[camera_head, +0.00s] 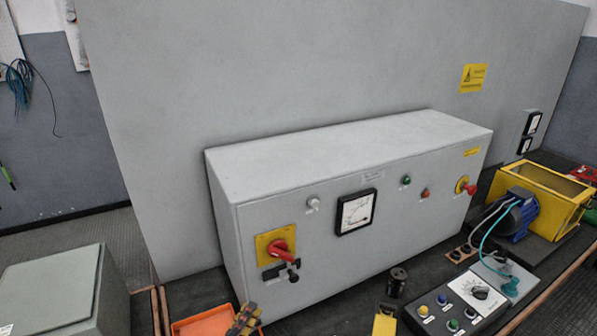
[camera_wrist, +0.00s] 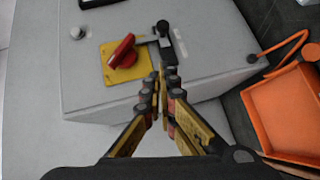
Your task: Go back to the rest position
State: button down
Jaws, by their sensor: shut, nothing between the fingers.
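My gripper (camera_wrist: 161,84) shows in the wrist view with its two black and yellow fingers together and nothing between them. Part of it also shows at the bottom edge of the head view (camera_head: 244,320), in front of the grey cabinet (camera_head: 335,270). In the wrist view, the red rotary switch (camera_wrist: 122,52) on its yellow plate (camera_wrist: 111,72) lies beyond the fingertips and a little left. A black latch-like part (camera_wrist: 176,48) sits beside it. In the head view, the red switch (camera_head: 281,248) is on the cabinet's front left. My gripper looks apart from both.
An orange tray (camera_head: 205,322) lies close beside my gripper. A button box (camera_head: 458,306), a black cylinder (camera_head: 397,283) and a blue motor (camera_head: 517,215) by a yellow housing (camera_head: 545,190) stand on the right. A grey box (camera_head: 50,290) stands at left.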

jog(key=s+d+f+g+h, duration=0.1)
jog(key=s+d+f+g, duration=0.2)
jog(key=s+d+g, duration=0.4)
jog(key=s+d+f+g+h, duration=0.1)
jog(key=s+d+f+g, duration=0.3)
jog(key=d, duration=0.5)
jog(key=s+d+r+m+y+p, duration=0.1)
jog(key=d+r+m+y, duration=0.1)
jog(key=d+r+m, duration=0.5)
jog(key=s+d+r+m+t+y, duration=0.1)
jog(key=d+r+m+y, duration=0.2)
jog(key=d+r+m, duration=0.3)
jog(key=d+r, duration=0.2)
jog(key=d, duration=0.2)
jog(key=shift+s+r+m+y+p, duration=0.3)
jog(key=shift+s+r+m+p, duration=0.05)
jog(key=shift+m+p, duration=0.05)
jog(key=shift+d+r, duration=0.1)
jog(key=shift+d, duration=0.05)
